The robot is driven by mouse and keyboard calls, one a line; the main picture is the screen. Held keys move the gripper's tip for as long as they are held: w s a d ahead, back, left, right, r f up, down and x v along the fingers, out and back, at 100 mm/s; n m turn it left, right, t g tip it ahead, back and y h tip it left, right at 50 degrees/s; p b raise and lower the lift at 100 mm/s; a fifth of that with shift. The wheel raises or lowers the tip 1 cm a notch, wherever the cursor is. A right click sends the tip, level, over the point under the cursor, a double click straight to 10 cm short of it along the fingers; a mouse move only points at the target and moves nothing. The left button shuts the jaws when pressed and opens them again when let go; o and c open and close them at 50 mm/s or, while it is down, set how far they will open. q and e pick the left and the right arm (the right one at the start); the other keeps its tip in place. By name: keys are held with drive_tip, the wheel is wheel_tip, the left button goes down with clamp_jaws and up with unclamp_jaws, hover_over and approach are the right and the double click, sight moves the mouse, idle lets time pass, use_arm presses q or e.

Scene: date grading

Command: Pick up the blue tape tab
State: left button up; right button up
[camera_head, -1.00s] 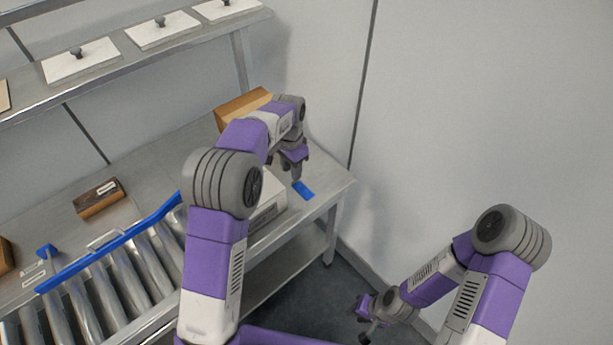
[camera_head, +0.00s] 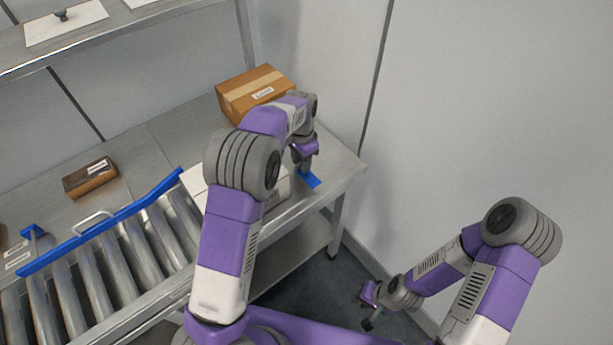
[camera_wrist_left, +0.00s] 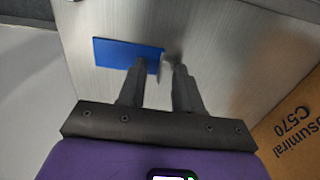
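The blue tape tab (camera_head: 313,182) lies at the right end of the steel table, near its front edge. It also shows as a flat blue strip in the left wrist view (camera_wrist_left: 112,52). My left gripper (camera_head: 305,170) points down right at the tab. In the left wrist view, its two fingers (camera_wrist_left: 157,66) are apart, with the right end of the tab by the left finger and the gap. I cannot tell if they touch it. My right gripper (camera_head: 369,315) hangs low over the floor, away from the table; its fingers are too small to read.
A cardboard box (camera_head: 268,82) stands behind my left gripper. A white box (camera_head: 277,190) sits left of the tab, partly hidden by my left arm. A roller conveyor with a blue rail (camera_head: 110,222) and a brown packet (camera_head: 90,177) lie further left. A shelf (camera_head: 130,32) runs above.

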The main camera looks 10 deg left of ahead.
use_arm(q)
clamp_jaws()
drive_tip(key=shift+r, duration=0.15)
